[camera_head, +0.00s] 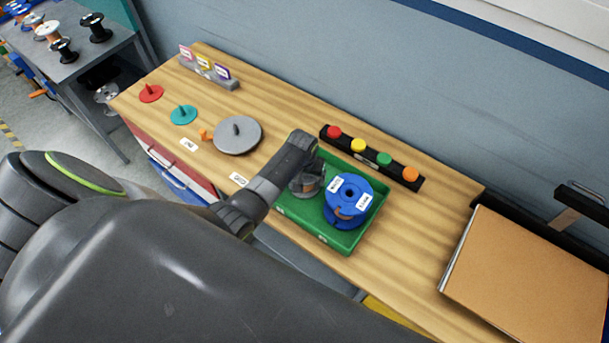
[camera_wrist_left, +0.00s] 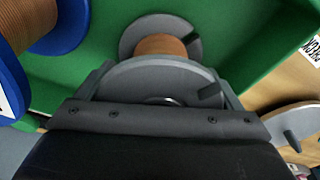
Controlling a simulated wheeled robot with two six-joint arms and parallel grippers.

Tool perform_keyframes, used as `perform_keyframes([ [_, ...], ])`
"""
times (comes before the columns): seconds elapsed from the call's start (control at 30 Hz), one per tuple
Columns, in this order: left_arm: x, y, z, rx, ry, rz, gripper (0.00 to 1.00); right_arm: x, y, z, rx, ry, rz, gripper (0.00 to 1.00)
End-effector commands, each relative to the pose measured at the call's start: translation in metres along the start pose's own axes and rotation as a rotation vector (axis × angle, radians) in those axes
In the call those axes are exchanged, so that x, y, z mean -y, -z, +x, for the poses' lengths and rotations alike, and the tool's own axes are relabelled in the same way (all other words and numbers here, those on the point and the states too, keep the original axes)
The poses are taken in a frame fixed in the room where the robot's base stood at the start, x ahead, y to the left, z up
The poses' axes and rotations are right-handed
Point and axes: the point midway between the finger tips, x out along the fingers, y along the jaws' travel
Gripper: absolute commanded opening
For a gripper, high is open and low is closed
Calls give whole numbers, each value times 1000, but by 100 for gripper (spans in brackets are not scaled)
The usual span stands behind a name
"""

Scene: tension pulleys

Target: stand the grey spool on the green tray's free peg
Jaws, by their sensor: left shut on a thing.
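The grey spool (camera_head: 304,186), wound with copper wire, is at the left part of the green tray (camera_head: 345,243), beside a blue spool (camera_head: 349,196). My left gripper (camera_head: 313,168) is over it and shut on its upper flange. In the left wrist view the grey spool's near flange (camera_wrist_left: 150,80) sits between the gripper's fingers (camera_wrist_left: 163,88), with copper wire (camera_wrist_left: 162,45) and the far flange (camera_wrist_left: 130,38) beyond. The tray's peg is hidden by the spool and gripper, so I cannot tell whether the spool is seated on it. My right gripper is not in view.
A black rail with coloured buttons (camera_head: 359,145) stands behind the tray. A grey disc with a peg (camera_head: 237,137), a teal disc (camera_head: 183,115) and a red disc (camera_head: 151,93) lie to the left. A cardboard-coloured panel (camera_head: 535,265) is at right.

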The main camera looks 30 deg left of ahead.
Motion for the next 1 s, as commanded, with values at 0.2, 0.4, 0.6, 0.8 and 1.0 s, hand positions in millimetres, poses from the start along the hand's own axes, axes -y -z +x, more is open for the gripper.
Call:
perform_keyframes([
  [0.2,0,0,0,-1,-1,0,89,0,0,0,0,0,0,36],
  [0.4,0,0,0,1,0,0,100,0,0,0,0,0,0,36],
  [0.6,0,-2,-1,3,0,-1,100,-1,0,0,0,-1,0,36],
  [0.8,0,0,-21,-1,-1,0,100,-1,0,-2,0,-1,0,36],
  [1.0,0,0,-52,-3,-1,0,100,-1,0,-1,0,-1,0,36],
])
